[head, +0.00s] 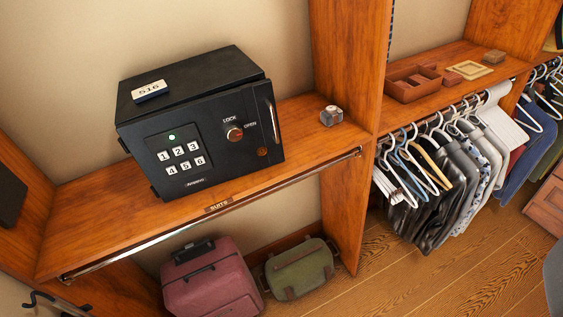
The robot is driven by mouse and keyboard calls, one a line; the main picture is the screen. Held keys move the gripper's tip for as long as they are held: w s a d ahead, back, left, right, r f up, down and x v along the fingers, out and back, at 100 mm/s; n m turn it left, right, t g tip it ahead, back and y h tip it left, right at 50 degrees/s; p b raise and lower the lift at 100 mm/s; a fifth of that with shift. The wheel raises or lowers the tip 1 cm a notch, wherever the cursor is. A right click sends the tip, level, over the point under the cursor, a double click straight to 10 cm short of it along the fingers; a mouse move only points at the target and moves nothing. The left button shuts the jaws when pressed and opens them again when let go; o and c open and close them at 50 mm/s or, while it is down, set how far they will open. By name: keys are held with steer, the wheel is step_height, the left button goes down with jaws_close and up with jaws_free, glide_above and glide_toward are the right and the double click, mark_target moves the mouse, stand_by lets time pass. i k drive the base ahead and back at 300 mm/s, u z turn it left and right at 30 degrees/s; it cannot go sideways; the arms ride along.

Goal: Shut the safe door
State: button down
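The black safe (190,72) stands on the wooden shelf in the head view, left of centre. Its door (215,165) faces forward and lies at or very near the body; I cannot tell whether a narrow gap is there. The door has a white-buttoned keypad (180,157) with a small green light above it. A round knob (234,134) sits between the words LOCK and OPEN. A metal handle (272,118) runs along the door's right edge. My gripper is not in view.
A tag reading 516 (150,90) lies on the safe. A metal rail (215,214) runs under the shelf front. Below are a maroon suitcase (210,285) and green bag (300,272). Clothes hang at right.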

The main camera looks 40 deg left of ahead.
mark_target(204, 121)
steer(key=u, duration=0.1)
steer(key=k, duration=0.3)
steer(key=u, duration=0.7)
steer(key=i, duration=0.5)
